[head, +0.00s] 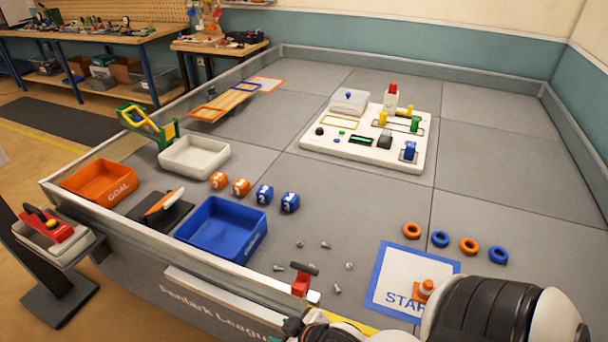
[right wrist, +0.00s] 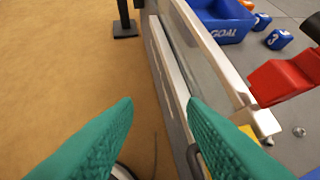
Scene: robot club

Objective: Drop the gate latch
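The gate latch (head: 301,285) is a red piece with a dark bar on top, standing up at the end of the front rail. Its red part also shows at the right in the right wrist view (right wrist: 282,80). My right gripper (right wrist: 160,103) is open and empty, with its two teal fingers apart. It points down over the outer side of the rail, left of the latch in the wrist view and not touching it. In the head view only a little of this gripper (head: 289,329) shows at the bottom edge, just below the latch. My left gripper is out of view.
The rail (right wrist: 221,62) runs between the brown floor and the grey arena. A red-topped pedestal (head: 50,235) stands outside at left.

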